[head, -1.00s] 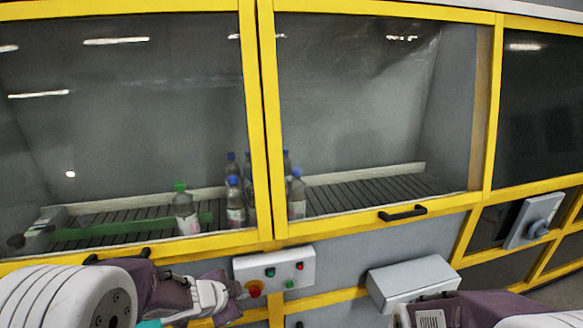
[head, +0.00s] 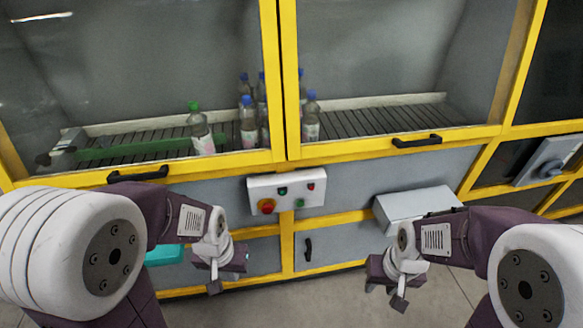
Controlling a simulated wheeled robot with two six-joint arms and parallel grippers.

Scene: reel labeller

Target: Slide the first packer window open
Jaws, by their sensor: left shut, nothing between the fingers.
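Two yellow-framed glass windows fill the upper part of the head view. The left window (head: 120,65) has a black handle (head: 137,175) on its lower rail, and the right window (head: 390,60) has a black handle (head: 417,141) on its lower rail. Both look shut, their frames meeting at the middle post. My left gripper (head: 214,284) is shut and empty, below and right of the left handle, apart from it. My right gripper (head: 384,296) hangs below the right handle, apart from it; its fingers are too small to judge.
A control box (head: 287,191) with coloured buttons sits below the middle post. A grey box (head: 415,205) juts out to its right. Bottles (head: 201,130) stand on the conveyor (head: 365,121) behind the glass. Bare floor (head: 330,300) lies below.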

